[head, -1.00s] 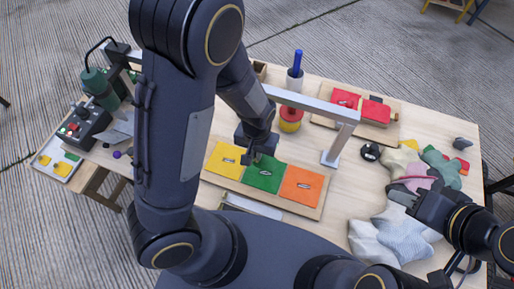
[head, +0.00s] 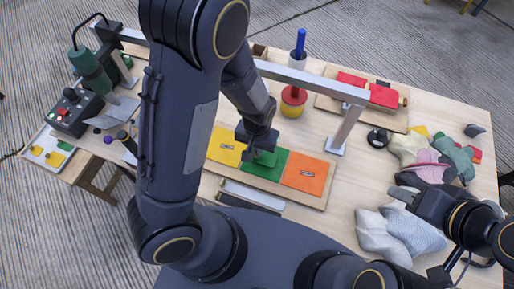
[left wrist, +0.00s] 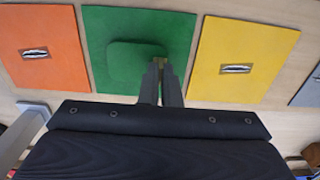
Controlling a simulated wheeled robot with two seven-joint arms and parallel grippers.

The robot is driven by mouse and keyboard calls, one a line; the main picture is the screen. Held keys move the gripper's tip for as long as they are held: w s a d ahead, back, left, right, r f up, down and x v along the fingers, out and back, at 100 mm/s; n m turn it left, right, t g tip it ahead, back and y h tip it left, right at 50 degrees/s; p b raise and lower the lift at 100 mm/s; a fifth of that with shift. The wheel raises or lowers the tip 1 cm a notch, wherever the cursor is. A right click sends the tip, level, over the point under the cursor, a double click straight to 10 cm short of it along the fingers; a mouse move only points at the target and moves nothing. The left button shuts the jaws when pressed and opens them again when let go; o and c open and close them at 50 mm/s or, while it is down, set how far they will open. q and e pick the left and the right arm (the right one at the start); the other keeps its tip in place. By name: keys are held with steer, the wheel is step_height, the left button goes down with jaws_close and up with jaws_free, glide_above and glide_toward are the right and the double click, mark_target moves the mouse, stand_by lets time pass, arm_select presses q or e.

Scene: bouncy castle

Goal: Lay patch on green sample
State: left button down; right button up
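The green sample (head: 272,170) lies on a wooden board between the yellow sample (head: 226,146) and the orange sample (head: 303,175). In the left wrist view the green sample (left wrist: 182,30) carries a small rounded green patch (left wrist: 133,54) over its middle, hiding any slit there. I cannot tell whether the patch touches the sample. My left gripper (head: 247,158) is low over the green sample. In the left wrist view its fingers (left wrist: 161,72) are close together at the patch's edge and appear shut on it. My right gripper (head: 402,193) is beside cloth pieces; its opening is unclear.
A metal bar frame (head: 300,75) spans behind the samples. A board with red pieces (head: 383,97) lies at the back right. Soft cloth shapes (head: 410,232) cover the right side. A green tool (head: 90,68) and control box (head: 75,112) stand left.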

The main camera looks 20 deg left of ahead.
arm_select(q)
steer(key=shift+f, duration=0.35)
stand_by(0.9)
steer(key=c, duration=0.9)
jaws_free()
steer(key=shift+r, duration=0.1)
steer(key=shift+r+p, duration=3.4)
steer(key=shift+r, duration=0.6)
steer(key=shift+f, duration=0.1)
